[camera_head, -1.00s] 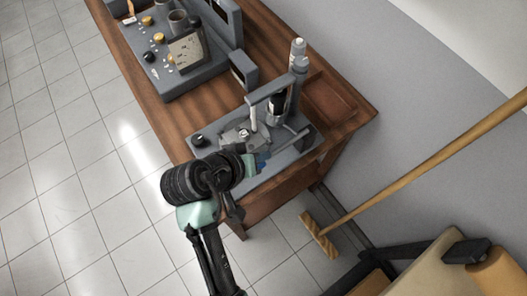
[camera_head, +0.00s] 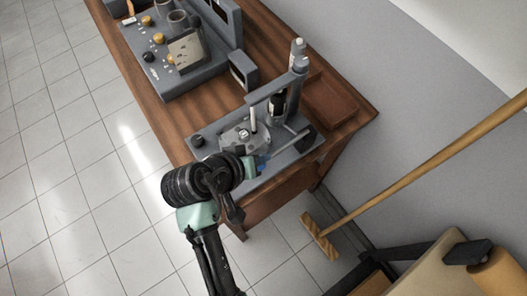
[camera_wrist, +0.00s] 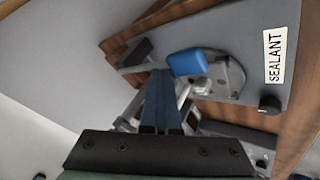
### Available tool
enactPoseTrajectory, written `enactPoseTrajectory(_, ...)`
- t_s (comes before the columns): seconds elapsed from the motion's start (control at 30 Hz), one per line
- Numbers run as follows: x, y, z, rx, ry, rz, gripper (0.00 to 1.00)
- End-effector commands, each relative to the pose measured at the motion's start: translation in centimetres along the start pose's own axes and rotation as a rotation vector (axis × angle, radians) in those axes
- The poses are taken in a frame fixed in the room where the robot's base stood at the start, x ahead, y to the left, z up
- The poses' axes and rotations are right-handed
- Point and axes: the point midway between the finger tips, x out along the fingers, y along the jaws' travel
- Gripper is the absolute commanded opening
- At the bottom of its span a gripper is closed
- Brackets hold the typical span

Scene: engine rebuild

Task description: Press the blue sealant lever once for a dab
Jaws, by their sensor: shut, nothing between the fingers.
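The blue sealant lever pad (camera_wrist: 188,62) shows in the wrist view, just right of my fingertips. In the head view a small bit of blue (camera_head: 262,162) shows at the front of the sealant stand, mostly hidden by my wrist. My gripper (camera_wrist: 160,74) is shut and empty, its fingers side by side and pointing at the stand. The fingertips overlap the pad's left side or lie close beside it; I cannot tell whether they touch. The sealant stand (camera_head: 282,165) is a grey base with an upright post and a white "SEALANT" label (camera_wrist: 274,56).
A black knob (camera_wrist: 269,104) sits by the label. A larger grey fixture (camera_head: 190,85) stands farther back on the wooden bench (camera_head: 180,118). A broom (camera_head: 420,165) leans at the right. The tiled floor at left is clear.

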Motion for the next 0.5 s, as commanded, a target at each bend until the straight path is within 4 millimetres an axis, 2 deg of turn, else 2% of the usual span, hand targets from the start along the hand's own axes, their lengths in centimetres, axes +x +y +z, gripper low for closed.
enactPoseTrajectory(0.17,0.0,-0.1,0.2,-0.004,-0.007,-0.003,0.0)
enactPoseTrajectory(0.5,-1.4,0.8,-0.7,-0.003,-0.007,-0.003,0.0)
